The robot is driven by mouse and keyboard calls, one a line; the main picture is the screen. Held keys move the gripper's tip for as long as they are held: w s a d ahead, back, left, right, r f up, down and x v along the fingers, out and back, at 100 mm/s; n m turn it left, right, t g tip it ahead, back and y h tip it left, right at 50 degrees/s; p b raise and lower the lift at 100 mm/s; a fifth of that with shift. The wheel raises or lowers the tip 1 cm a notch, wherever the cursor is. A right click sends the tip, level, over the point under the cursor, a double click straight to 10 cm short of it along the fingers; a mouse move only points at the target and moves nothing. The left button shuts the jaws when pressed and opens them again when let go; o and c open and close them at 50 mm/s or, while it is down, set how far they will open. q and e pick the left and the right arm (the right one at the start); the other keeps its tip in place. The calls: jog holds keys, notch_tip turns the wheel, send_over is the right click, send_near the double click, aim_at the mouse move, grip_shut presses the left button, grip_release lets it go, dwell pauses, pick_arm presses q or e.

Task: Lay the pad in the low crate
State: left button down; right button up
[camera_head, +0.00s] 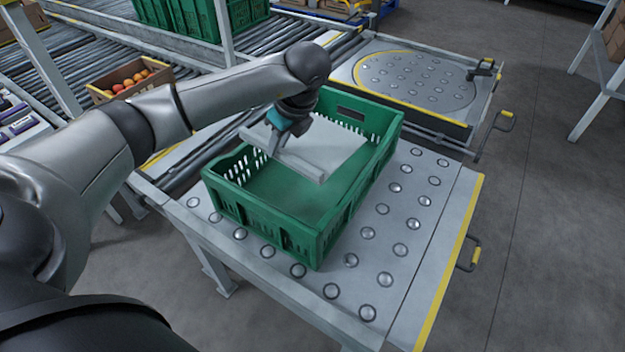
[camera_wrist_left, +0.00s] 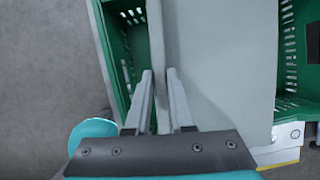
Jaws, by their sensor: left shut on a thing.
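The low green crate (camera_head: 282,232) stands on a ball-topped table, and its slotted walls also show in the left wrist view (camera_wrist_left: 120,75). The pale grey pad (camera_head: 335,150) is over the crate's far half, within the outline of its walls. I cannot tell whether it touches the crate floor. My left gripper (camera_head: 275,150) is shut on the pad's near-left edge. In the left wrist view the two fingers (camera_wrist_left: 160,100) stand on either side of the pad's raised edge, and the pad (camera_wrist_left: 215,60) spreads to the right. My right gripper is not in view.
The table (camera_head: 400,275) has bare room around the crate and a yellow-striped right edge. A turntable (camera_head: 415,80) stands behind it. A cardboard box of tomatoes (camera_head: 130,80) is at the back left, with green crates (camera_head: 205,15) beyond.

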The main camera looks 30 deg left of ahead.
pick_arm(q)
jog(key=shift+a+n, duration=0.15)
jog(key=shift+n, duration=0.25)
jog(key=shift+f, duration=0.1)
notch_tip(320, 180, down, 7)
jog(key=b, duration=0.6)
send_near(284, 202)
jog(key=shift+s+a+f, duration=0.15)
jog(key=shift+s+a, duration=0.75)
jog(key=shift+a, duration=0.1)
jog(key=shift+f+b, duration=0.45)
jog(key=shift+f, duration=0.4)
notch_tip(284, 202, down, 2)
jog(key=shift+f+b, duration=0.2)
jog(key=shift+b, duration=0.4)
jog(key=shift+f, duration=0.3)
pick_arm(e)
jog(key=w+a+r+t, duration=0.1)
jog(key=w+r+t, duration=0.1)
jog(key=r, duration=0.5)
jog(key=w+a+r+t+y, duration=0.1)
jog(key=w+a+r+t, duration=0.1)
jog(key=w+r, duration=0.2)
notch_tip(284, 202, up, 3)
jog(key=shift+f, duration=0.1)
